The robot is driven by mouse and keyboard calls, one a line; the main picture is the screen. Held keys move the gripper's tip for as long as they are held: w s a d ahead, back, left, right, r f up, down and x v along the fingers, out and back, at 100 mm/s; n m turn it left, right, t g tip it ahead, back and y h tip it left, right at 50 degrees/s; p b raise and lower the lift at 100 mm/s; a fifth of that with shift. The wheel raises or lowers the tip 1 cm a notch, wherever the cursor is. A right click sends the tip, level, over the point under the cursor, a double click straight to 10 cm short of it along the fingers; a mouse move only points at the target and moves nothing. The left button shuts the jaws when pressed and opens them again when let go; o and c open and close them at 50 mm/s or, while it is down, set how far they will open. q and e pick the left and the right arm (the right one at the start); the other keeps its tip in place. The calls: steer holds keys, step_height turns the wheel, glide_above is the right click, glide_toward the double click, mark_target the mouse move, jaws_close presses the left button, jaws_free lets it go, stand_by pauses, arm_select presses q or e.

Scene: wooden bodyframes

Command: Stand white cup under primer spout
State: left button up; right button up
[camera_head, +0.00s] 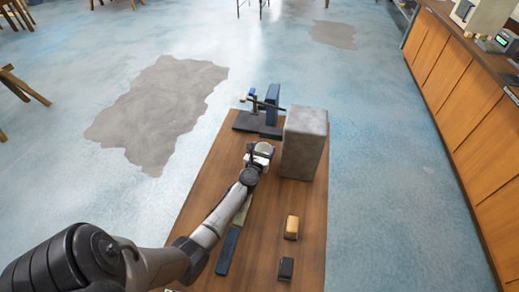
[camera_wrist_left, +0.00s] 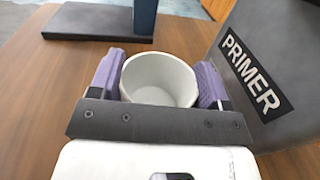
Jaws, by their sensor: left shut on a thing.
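The white cup (camera_head: 264,148) stands upright between the fingers of my left gripper (camera_head: 257,155), near the far end of the wooden table. In the left wrist view the cup (camera_wrist_left: 160,78) has its open top facing the camera, with purple finger pads (camera_wrist_left: 108,72) on both sides of it. The grey primer block (camera_head: 303,143) stands just right of the cup; its PRIMER label (camera_wrist_left: 250,74) faces the wrist camera. I cannot make out a spout on it. Whether the cup's base touches the table is hidden. My right gripper is not in view.
A blue post on a dark base (camera_head: 246,122) stands at the table's far end, beyond the cup. A dark blue bar (camera_head: 228,252) lies beside my left forearm. A tan block (camera_head: 291,227) and a black block (camera_head: 286,269) lie nearer, on the right.

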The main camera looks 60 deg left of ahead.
arm_select(q)
steer(key=shift+w+d, duration=0.1)
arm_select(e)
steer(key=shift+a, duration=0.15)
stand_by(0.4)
arm_select(q)
steer(key=shift+f+b, duration=0.35)
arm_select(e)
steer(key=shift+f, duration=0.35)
arm_select(q)
steer(key=o, duration=1.1)
steer(key=shift+d, duration=0.15)
